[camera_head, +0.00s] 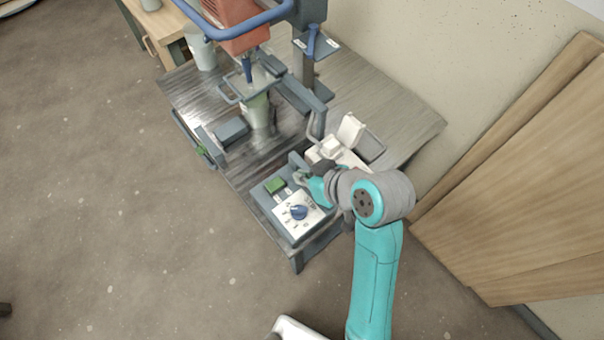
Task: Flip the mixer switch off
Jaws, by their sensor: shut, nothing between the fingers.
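The mixer has a red motor head (238,20) with a blue bar, above a pale bucket (258,112). A control box (270,212) at the table's near end carries a green switch (275,185) and a white dial plate with a blue knob (299,212). I cannot read the switch's position. A blue lever (311,42) sits on a small labelled plate on the mixer's column. My gripper (301,177) is shut and empty, just right of the green switch, over the box's back edge. Its fingertips are small in view; I cannot tell whether they touch the box.
A white device (350,130) stands on the metal table (405,118) behind my wrist. A grey block (232,130) lies left of the bucket. Another bucket (202,52) stands at the far end. Wooden boards (530,190) lean at the right wall. The floor at left is clear.

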